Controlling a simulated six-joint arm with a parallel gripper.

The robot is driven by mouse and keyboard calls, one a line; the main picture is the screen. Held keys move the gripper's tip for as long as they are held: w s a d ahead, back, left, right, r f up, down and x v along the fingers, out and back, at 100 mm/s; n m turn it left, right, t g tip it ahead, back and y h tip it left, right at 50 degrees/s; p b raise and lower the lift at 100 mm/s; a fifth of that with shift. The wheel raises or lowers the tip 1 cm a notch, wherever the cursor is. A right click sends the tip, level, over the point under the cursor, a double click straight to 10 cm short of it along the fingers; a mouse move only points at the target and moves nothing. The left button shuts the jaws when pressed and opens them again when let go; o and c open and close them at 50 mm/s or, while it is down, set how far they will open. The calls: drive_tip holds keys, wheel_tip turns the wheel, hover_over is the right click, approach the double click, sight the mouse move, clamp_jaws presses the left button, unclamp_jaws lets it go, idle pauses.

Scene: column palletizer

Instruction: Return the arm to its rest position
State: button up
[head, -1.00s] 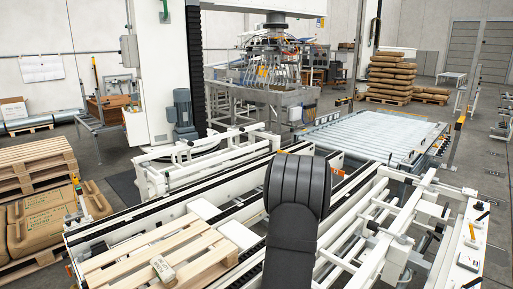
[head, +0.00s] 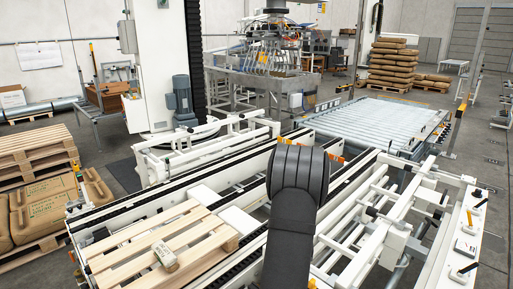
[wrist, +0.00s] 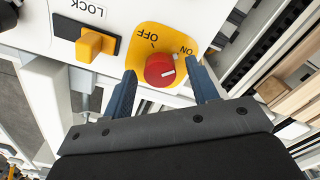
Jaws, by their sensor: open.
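My gripper (wrist: 164,92) shows in the wrist view with its two blue fingers apart and nothing between them. Beyond the fingertips is a red rotary knob (wrist: 160,70) on a yellow plate marked ON and OFF. The knob's white mark points towards the ON side. I cannot tell whether the fingers touch the plate. In the head view my dark arm rises from the bottom centre and hides the gripper.
A yellow slide handle (wrist: 95,45) marked LOCK sits beside the knob. A roller conveyor (head: 375,122) stands at the back right, empty. White rails flank my arm.

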drive_tip(key=n, duration=0.4)
drive_tip(key=shift+n, duration=2.6)
